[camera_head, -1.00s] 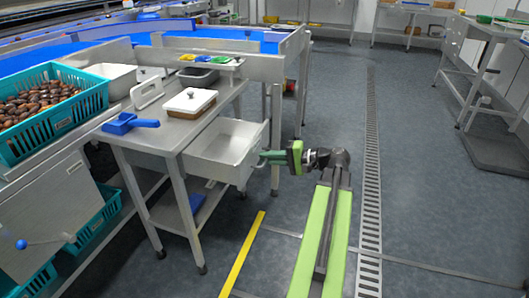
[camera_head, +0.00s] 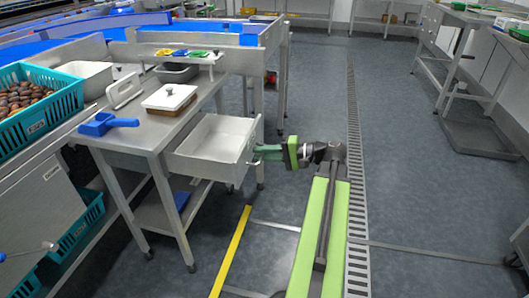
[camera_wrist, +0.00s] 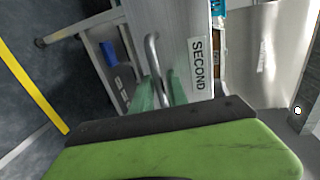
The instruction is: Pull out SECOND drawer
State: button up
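The SECOND drawer (camera_head: 207,163) is a pale metal box standing out from under the steel table, its inside empty where I can see it. In the wrist view its front panel (camera_wrist: 176,22) carries a label reading SECOND (camera_wrist: 198,63), and its metal bar handle (camera_wrist: 152,52) stands out from the panel. My gripper (camera_head: 262,152) is at the drawer front, with its green fingers around the handle. The wrist view shows the fingers (camera_wrist: 161,93) on both sides of the bar, closed on it. The fingertip contact is partly hidden.
The steel table (camera_head: 150,130) holds a white-lidded box (camera_head: 169,97) and a blue scoop (camera_head: 105,124). A teal crate of dates (camera_head: 40,105) stands at the left. Open floor (camera_head: 420,215) lies to the right, crossed by a drain grate (camera_head: 357,200).

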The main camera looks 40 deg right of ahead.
jog(key=p+v, duration=0.3)
jog(key=v, duration=1.4)
jog(key=shift+s+p, duration=0.2)
jog(key=shift+p, duration=0.1)
jog(key=shift+d, duration=0.1)
